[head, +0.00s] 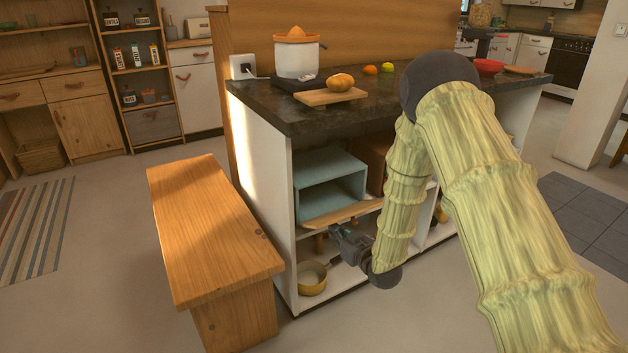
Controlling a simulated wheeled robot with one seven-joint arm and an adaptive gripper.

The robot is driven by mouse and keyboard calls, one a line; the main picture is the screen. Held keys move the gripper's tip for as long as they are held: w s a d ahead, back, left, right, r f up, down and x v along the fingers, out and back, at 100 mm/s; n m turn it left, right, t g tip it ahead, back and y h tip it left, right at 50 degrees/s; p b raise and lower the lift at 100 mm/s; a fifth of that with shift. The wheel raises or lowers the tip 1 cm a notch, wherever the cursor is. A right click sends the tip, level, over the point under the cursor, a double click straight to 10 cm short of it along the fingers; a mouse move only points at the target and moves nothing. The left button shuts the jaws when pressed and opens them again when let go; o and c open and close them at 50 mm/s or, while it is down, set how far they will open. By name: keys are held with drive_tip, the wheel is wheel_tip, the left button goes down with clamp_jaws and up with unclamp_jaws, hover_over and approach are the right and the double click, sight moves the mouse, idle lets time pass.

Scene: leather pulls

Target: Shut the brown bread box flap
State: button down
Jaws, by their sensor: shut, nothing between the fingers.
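A blue-grey box (331,168) with an open front sits on the upper shelf of the island. A tan wooden board (340,212) juts out along its lower front edge, like a flap folded down. Right of it stands a brown box (374,150), mostly hidden behind my arm; I cannot tell which of these is the bread box or whether the brown one has a flap. My gripper (337,233) is shut and empty, in front of the island, just below the tan board. I cannot tell whether it touches the board.
A wooden bench (208,225) stands left of the island. A yellow pan (312,280) sits on the lower shelf, below and left of my gripper. The dark countertop (370,112) overhangs the shelves and holds a juicer (297,58) and a board with bread (340,82). Floor in front is free.

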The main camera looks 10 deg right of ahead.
sight(337, 220)
drive_tip(key=shift+r+p, duration=1.55)
drive_tip(key=shift+r, duration=0.9)
drive_tip(key=shift+r+x, duration=0.3)
drive_tip(key=shift+x, duration=0.95)
drive_tip(key=shift+r+x, duration=0.25)
drive_tip(key=shift+x, duration=1)
drive_tip(key=shift+r+x, duration=0.3)
drive_tip(key=shift+x, duration=0.95)
drive_tip(key=shift+f+p+v, duration=0.3)
drive_tip(key=shift+p+v, duration=0.15)
drive_tip(key=shift+v, duration=1.5)
drive_tip(key=shift+f+p+v, duration=0.3)
drive_tip(key=shift+p+v, duration=0.2)
drive_tip(key=shift+v, duration=1.45)
drive_tip(key=shift+f+p+v, duration=0.3)
drive_tip(key=shift+p+v, duration=0.15)
drive_tip(key=shift+v, duration=1.5)
drive_tip(key=shift+s, duration=0.1)
drive_tip(key=shift+f, duration=0.1)
